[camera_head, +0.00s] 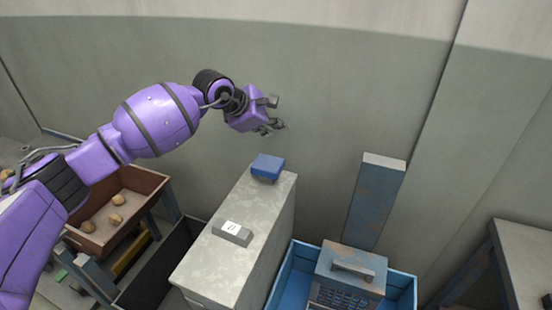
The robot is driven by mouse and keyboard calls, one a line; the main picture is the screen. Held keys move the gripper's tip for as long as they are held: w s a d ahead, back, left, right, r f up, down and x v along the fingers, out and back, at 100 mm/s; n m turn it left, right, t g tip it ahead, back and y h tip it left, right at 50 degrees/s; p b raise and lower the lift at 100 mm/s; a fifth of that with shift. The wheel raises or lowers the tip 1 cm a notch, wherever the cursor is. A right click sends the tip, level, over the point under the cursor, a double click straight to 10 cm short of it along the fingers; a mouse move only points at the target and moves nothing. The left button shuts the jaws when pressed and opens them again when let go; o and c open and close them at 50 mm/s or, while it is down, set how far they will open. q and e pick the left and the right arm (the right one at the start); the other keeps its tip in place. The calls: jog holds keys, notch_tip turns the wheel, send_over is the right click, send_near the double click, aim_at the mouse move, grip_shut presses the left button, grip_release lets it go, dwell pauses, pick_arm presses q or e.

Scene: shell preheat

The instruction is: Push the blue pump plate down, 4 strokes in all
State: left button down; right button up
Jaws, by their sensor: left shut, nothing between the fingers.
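The blue pump plate (268,164) sits at the far end of the top of a grey cabinet (222,263). It looks like a small blue block with its flat face up. My left gripper (275,114) is above the plate in the picture, near the back wall, apart from it. Its fingers point to the right and are shut with nothing held. A small grey box with a white label (233,231) lies nearer on the same cabinet top. My right gripper does not show.
A brown tray (137,176) with several round brown objects stands at the left. A blue crate (402,290) holding a grey handled unit (351,273) stands right of the cabinet. A tall blue-grey post (376,204) rises behind it. A grey table (528,258) is at the right.

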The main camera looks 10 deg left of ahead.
pick_arm(q)
jog(key=b, duration=0.2)
send_over(273, 165)
notch_tip(273, 165, down, 7)
jog(key=shift+f, duration=0.55)
jog(key=shift+f+b, duration=0.3)
jog(key=shift+b, duration=0.05)
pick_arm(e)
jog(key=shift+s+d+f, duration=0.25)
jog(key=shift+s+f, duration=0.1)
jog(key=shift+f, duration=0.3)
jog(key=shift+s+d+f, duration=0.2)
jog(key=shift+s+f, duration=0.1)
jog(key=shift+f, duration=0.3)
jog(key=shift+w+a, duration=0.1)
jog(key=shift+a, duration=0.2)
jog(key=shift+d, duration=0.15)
